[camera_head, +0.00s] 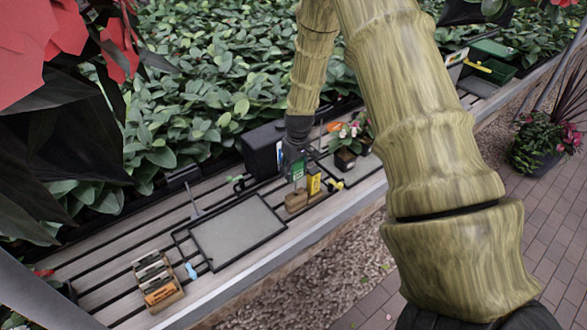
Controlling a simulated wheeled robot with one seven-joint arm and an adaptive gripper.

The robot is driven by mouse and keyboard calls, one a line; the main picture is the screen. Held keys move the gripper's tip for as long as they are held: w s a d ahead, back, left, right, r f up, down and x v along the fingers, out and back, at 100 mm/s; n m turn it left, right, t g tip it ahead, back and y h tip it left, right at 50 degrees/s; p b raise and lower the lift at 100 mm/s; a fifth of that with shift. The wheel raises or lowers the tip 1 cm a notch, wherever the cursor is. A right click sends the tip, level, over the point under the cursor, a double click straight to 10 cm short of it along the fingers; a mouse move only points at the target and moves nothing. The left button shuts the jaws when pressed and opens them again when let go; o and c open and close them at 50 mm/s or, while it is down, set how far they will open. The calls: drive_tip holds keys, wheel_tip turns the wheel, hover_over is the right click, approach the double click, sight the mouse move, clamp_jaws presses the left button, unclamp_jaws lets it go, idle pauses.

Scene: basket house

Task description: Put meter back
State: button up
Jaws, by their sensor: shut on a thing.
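My gripper (294,158) is at the end of my bamboo-textured arm, low over the bench. It is shut on a small green-faced meter (298,171), which hangs upright beneath the dark fingers. A wooden block holder (297,203) stands directly below the meter. A yellow meter (314,183) stands upright at the holder's right end. I cannot tell whether the green meter's lower end touches the holder or is in it.
A black box (261,151) stands close behind the gripper. Small potted flowers (346,158) are to the right. A grey tray (238,232) lies left on the slatted bench (110,248). A wooden rack with labels (157,282) and a blue item (191,271) are at front left.

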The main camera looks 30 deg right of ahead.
sight(296, 162)
drive_tip(key=shift+f, duration=0.1)
drive_tip(key=shift+f+b, duration=1.05)
drive_tip(key=shift+f, duration=0.9)
drive_tip(key=shift+f+b, duration=0.95)
drive_tip(key=shift+f, duration=0.95)
drive_tip(key=o, duration=1.2)
drive_tip(key=r, duration=0.4)
drive_tip(key=s+r, duration=0.1)
drive_tip(key=r, duration=0.7)
drive_tip(key=shift+s+d, duration=0.1)
drive_tip(key=shift+s, duration=0.1)
